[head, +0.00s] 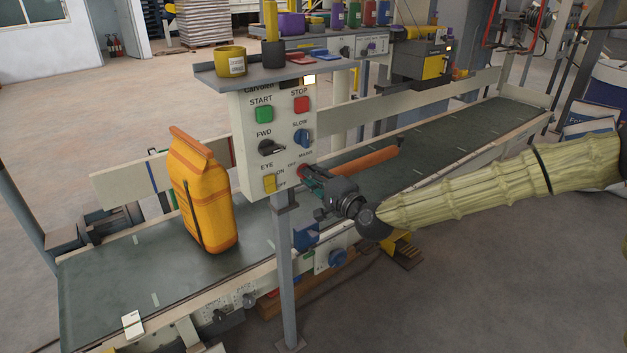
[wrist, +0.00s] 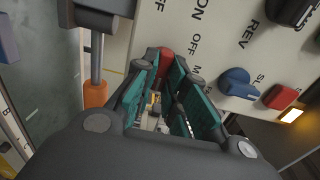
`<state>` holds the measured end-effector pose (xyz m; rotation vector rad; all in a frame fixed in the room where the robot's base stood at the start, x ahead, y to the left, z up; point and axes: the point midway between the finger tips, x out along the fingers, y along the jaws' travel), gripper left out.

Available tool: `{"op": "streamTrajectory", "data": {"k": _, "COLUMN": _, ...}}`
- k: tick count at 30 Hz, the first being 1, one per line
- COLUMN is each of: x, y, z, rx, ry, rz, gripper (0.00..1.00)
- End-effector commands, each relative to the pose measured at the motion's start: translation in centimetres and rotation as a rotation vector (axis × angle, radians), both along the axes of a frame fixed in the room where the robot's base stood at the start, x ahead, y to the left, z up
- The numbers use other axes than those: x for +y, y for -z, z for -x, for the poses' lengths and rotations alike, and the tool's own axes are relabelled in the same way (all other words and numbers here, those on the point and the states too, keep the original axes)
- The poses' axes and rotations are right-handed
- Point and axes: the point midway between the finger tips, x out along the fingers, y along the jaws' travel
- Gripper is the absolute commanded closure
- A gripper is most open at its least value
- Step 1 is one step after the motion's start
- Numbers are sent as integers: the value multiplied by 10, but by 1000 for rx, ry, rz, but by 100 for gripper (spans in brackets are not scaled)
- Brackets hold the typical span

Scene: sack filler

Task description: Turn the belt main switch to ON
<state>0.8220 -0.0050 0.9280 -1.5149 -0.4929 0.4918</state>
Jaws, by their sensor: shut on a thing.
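The control panel (head: 275,125) stands on a grey post over the belt. Its red main switch (head: 303,171) is at the lower right, beside the MAINS and OFF lettering. My gripper (head: 312,181) reaches it from the right, and its fingers hide much of the knob. In the wrist view the red main switch (wrist: 167,62) sits between the teal fingertips of my gripper (wrist: 170,68), which are shut on it. The way the knob points cannot be made out.
Close by on the panel are the yellow EYE switch (head: 269,183), the black FWD knob (head: 270,147) and the blue SLOW knob (head: 302,138). An orange bar (head: 365,162) lies just behind my gripper. An orange sack (head: 203,195) stands upright on the belt (head: 110,290) to the left.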

Motion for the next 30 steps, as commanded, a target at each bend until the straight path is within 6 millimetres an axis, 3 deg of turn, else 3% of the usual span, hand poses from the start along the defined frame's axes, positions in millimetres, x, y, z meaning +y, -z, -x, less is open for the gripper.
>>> {"op": "streamTrajectory", "data": {"k": 15, "x": -1, "y": 1, "z": -1, "rx": 11, "ry": 3, "rz": -14, "gripper": 100}}
{"op": "streamTrajectory", "data": {"k": 16, "x": -1, "y": 1, "z": -1, "rx": 11, "ry": 3, "rz": -14, "gripper": 81}}
{"op": "streamTrajectory", "data": {"k": 19, "x": -1, "y": 1, "z": -1, "rx": 11, "ry": 2, "rz": -13, "gripper": 65}}
{"op": "streamTrajectory", "data": {"k": 30, "x": -2, "y": 0, "z": 2, "rx": 10, "ry": 1, "rz": -12, "gripper": 65}}
